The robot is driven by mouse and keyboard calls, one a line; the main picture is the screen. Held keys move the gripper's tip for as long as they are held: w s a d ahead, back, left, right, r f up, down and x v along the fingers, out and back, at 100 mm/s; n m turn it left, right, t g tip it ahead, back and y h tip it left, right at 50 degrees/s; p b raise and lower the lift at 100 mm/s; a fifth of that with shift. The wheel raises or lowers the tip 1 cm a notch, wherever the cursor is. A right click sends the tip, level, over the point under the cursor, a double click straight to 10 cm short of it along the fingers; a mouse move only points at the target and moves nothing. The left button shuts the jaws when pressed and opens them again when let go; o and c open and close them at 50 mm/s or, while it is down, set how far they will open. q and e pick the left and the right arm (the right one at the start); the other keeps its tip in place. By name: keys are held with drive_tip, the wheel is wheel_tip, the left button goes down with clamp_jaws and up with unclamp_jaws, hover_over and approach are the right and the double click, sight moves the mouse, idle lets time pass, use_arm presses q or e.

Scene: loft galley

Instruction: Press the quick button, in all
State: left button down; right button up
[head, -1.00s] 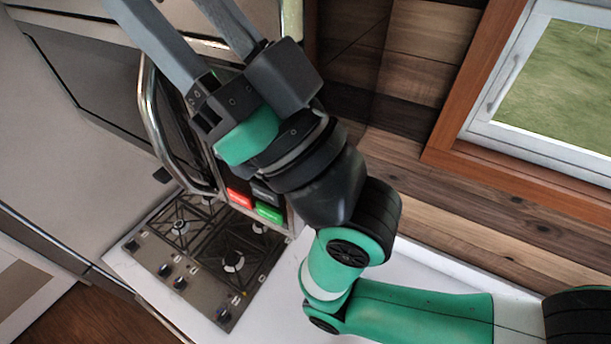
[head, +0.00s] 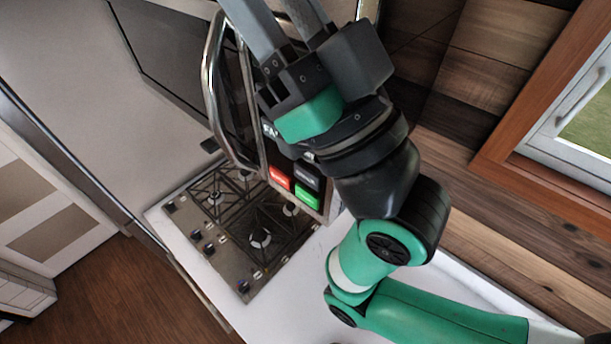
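The microwave's control panel (head: 325,203) is partly hidden behind my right arm. A red button (head: 279,177), a dark button (head: 307,178) and a green button (head: 307,198) show on it. Light lettering sits higher on the panel, cut off by my gripper. The button labels are too small to read, so I cannot tell which is the quick button. My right gripper (head: 270,10) passes in front of the panel and points up, its two grey fingers apart with nothing seen between them. The fingertips run out of the top edge. My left gripper is not in view.
The microwave's curved metal handle (head: 212,95) stands out left of the panel. A gas hob (head: 240,235) with several knobs lies below, set in a white counter (head: 312,285). A wood-plank wall (head: 480,95) and a window frame (head: 535,105) are at right.

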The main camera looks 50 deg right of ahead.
clamp_jaws()
idle(1.4)
